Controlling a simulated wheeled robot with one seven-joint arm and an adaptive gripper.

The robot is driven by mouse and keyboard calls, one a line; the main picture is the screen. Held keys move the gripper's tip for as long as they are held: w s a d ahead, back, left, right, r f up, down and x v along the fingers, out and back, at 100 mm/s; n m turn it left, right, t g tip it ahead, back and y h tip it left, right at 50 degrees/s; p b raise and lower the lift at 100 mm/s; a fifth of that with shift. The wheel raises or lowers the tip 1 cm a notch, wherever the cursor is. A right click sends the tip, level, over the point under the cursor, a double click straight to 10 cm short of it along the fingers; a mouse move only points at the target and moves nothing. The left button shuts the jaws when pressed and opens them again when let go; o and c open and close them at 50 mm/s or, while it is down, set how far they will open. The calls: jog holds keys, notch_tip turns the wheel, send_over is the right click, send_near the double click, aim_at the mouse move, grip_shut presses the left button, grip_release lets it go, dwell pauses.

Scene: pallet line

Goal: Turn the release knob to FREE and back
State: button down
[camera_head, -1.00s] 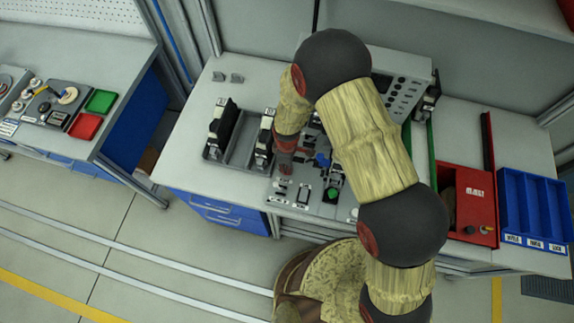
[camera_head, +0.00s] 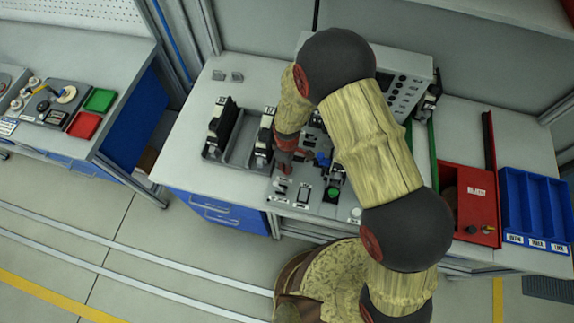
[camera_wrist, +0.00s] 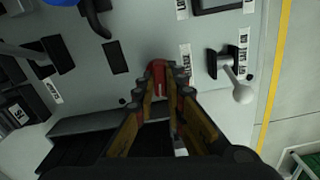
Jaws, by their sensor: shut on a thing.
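My gripper (camera_wrist: 165,84) is over the grey control panel (camera_wrist: 135,90). Its fingers are shut on a red knob (camera_wrist: 158,70), which shows between the fingertips in the wrist view. The fingers hide part of the knob, and I cannot read which way it points. In the head view my gripper (camera_head: 284,165) reaches down onto the left part of the panel (camera_head: 318,205), and the knob itself cannot be made out there.
A lever with a pale ball end (camera_wrist: 242,93) stands close right of my gripper in the wrist view. A green button (camera_head: 333,193) is on the panel. A black-topped fixture (camera_head: 222,128) stands left. A red reject box (camera_head: 480,208) and blue bins (camera_head: 533,205) stand right.

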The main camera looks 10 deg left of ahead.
jog(key=m+b, duration=0.2)
jog(key=m, duration=0.3)
jog(key=shift+m, duration=0.3)
jog(key=shift+m+b, duration=0.75)
jog(key=shift+m, duration=1.45)
jog(key=c, duration=1.8)
grip_release()
jog(key=shift+c, duration=0.2)
notch_tip(320, 180, up, 12)
